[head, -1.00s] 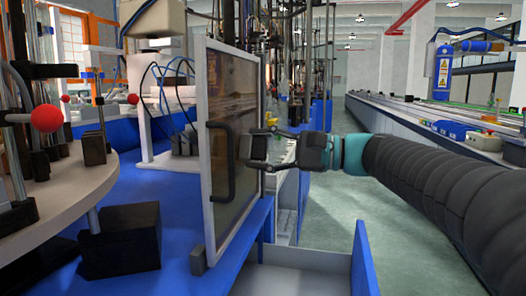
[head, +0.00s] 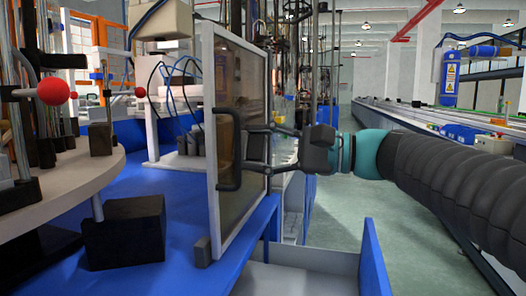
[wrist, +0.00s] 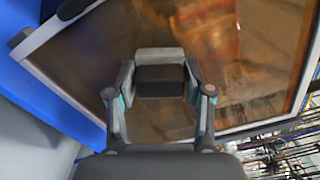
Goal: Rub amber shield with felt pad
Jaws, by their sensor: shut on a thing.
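The amber shield (head: 240,85) is an upright brown, see-through panel in a pale frame, with a black handle (head: 219,150) on its near side. It also fills much of the wrist view (wrist: 270,60). My gripper (head: 256,150) is at the shield's right part, reaching in from the right. In the wrist view, my gripper (wrist: 159,76) has its two fingers shut on the felt pad (wrist: 160,80), a small dark block with a grey edge. The pad is at the shield's face; whether it touches is hard to tell.
A blue bench top (head: 170,195) lies left of the shield. A round pale table (head: 60,185) with a red-knobbed lever (head: 54,91) and a black block (head: 124,230) stand at left. An open drawer (head: 300,280) is below; green floor (head: 345,200) is clear to the right.

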